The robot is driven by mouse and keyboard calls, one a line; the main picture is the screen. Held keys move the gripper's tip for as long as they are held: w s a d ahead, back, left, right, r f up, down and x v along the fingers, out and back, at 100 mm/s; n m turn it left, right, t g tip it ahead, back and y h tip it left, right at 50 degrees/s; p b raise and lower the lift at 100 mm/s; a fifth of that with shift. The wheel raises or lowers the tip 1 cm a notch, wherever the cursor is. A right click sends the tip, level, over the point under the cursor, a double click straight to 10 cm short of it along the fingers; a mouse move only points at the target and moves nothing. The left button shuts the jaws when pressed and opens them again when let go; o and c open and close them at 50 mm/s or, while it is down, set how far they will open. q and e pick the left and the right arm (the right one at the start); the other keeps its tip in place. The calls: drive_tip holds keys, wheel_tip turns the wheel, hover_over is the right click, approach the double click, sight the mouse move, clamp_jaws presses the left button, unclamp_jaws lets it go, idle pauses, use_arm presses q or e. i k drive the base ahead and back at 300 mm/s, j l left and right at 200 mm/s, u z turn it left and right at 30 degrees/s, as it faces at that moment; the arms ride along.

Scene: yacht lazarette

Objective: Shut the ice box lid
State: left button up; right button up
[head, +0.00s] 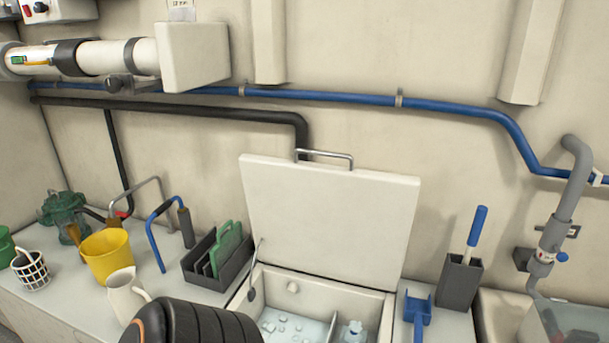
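The ice box (318,281) sits in the counter at the bottom middle of the head view. Its white lid (328,222) stands open, tilted up towards the back wall, with a metal bar handle (325,155) on its top edge. A thin stay shows at the lid's left side. Ice and water lie inside the box, and a divider splits it. A dark ribbed part of my arm (195,322) covers the box's front left corner. Neither gripper shows in this view.
A grey holder with green boards (218,257) stands left of the box, with a white jug (124,294) and yellow bucket (107,255) further left. A blue scoop (417,312) and a grey holder with a blue-handled tool (460,281) stand right. Pipes run above.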

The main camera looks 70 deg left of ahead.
sight(351, 223)
drive_tip(key=l+u, duration=0.2)
drive_tip(key=u, duration=1.85)
drive_tip(key=i+l, duration=0.05)
